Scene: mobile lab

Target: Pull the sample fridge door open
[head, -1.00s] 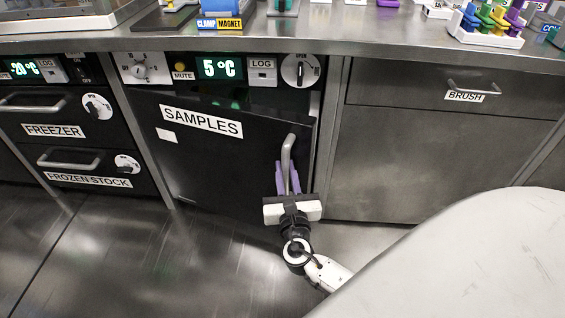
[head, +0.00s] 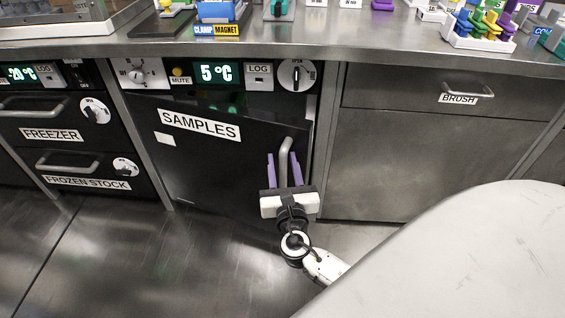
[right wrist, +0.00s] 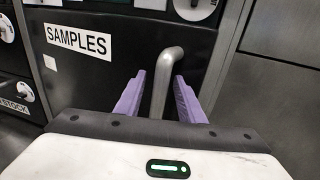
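The sample fridge door (head: 225,165), black and labelled SAMPLES, stands ajar. Its right side is swung out towards me, and a narrow gap along the top shows green things inside. Its grey bar handle (head: 285,150) is upright near the right edge. My right gripper (head: 283,168) has its purple fingers either side of the handle. In the right wrist view the handle (right wrist: 161,88) stands between the open fingers (right wrist: 158,98), with a gap on each side. The door (right wrist: 105,70) fills the left of that view. My left gripper is not in view.
The fridge's control panel (head: 245,75) with a 5 °C display and a dial (head: 296,74) sits above the door. Freezer drawers (head: 55,132) are at the left, a BRUSH drawer (head: 420,92) at the right. Open floor (head: 150,265) lies in front.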

